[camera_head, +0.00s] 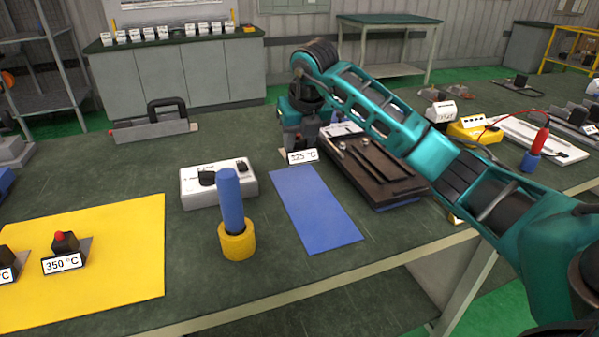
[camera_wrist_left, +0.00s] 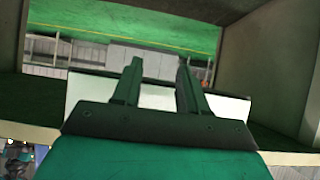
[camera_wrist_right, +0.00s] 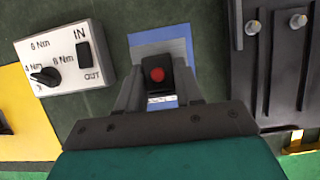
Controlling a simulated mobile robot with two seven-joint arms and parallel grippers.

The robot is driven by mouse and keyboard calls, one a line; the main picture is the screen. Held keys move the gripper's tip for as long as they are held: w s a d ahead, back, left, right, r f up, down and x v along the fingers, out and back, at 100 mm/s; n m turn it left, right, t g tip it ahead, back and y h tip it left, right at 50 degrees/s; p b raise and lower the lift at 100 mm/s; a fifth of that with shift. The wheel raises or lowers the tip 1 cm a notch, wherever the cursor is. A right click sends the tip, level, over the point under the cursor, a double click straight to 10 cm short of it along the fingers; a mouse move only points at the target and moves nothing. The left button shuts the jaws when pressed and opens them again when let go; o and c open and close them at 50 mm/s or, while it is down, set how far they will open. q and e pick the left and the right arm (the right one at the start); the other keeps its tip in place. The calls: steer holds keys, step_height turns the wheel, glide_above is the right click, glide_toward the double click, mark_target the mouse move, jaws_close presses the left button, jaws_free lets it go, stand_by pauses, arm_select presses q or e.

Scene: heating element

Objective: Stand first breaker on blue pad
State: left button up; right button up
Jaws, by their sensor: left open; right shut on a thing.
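The first breaker is a small dark block with a red button (camera_wrist_right: 157,75), a grey plate and a white label reading about 325 °C (camera_head: 303,156). My right gripper (camera_wrist_right: 157,88) is shut on it, above the far end of the blue pad (camera_head: 318,212). The pad also shows behind the breaker in the right wrist view (camera_wrist_right: 150,37). I cannot tell whether the breaker touches the pad. My left gripper (camera_wrist_left: 156,75) is open and empty, seen only in its wrist view.
A yellow pad (camera_head: 110,230) at the left holds breakers, one labelled 350 °C (camera_head: 64,254). A white dial box (camera_head: 240,185) and a blue-handled tool in a yellow ring (camera_head: 238,240) stand left of the blue pad. A dark rack (camera_head: 395,190) stands close on its right.

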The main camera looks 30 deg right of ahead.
step_height(320, 180, down, 3)
steer(key=shift+r, duration=0.1)
arm_select(q)
steer(key=shift+w+d+b, duration=0.15)
steer(key=shift+d+b, duration=0.1)
steer(key=shift+b, duration=0.1)
arm_select(e)
steer(key=shift+f, duration=2.05)
steer(key=shift+f, duration=0.15)
steer(key=o, duration=1.1)
steer(key=shift+s+r, duration=0.1)
steer(key=shift+r, duration=0.3)
arm_select(q)
steer(key=shift+s+a+p, duration=0.3)
steer(key=shift+a+p, duration=0.1)
steer(key=shift+p, duration=0.3)
arm_select(e)
steer(key=v, duration=1.1)
steer(key=shift+s+r, duration=0.1)
steer(key=shift+r, duration=0.15)
arm_select(q)
steer(key=shift+w+d+r, duration=0.1)
steer(key=shift+r, duration=0.05)
